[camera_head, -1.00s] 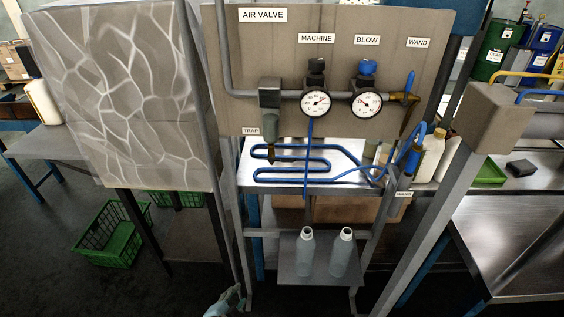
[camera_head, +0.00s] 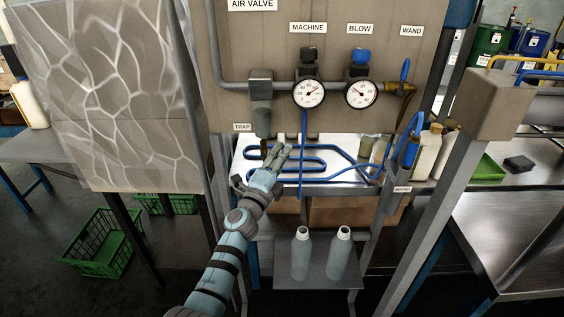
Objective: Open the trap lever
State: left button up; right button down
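The trap (camera_head: 261,103) is a grey-green cylinder hanging from the pipe on the panel, with a white TRAP label (camera_head: 242,127) at its lower left. Its lower end, where a small brownish fitting (camera_head: 264,148) shows, is just above my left gripper (camera_head: 277,152). The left gripper reaches up from below, its grey fingers close to the fitting. I cannot tell whether they touch it or how far apart they are. The lever itself is too small to make out. My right gripper is not in view.
Two gauges, MACHINE (camera_head: 308,94) and BLOW (camera_head: 361,94), sit right of the trap. A coiled blue hose (camera_head: 330,154) lies on the metal shelf behind the gripper. Two bottles (camera_head: 301,253) stand on a lower shelf. A slanted grey post (camera_head: 432,210) rises at right.

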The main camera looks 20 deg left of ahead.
pick_arm(q)
jog(key=shift+w+r, duration=0.15)
jog(key=shift+w, duration=0.1)
jog(key=shift+c, duration=0.2)
grip_shut()
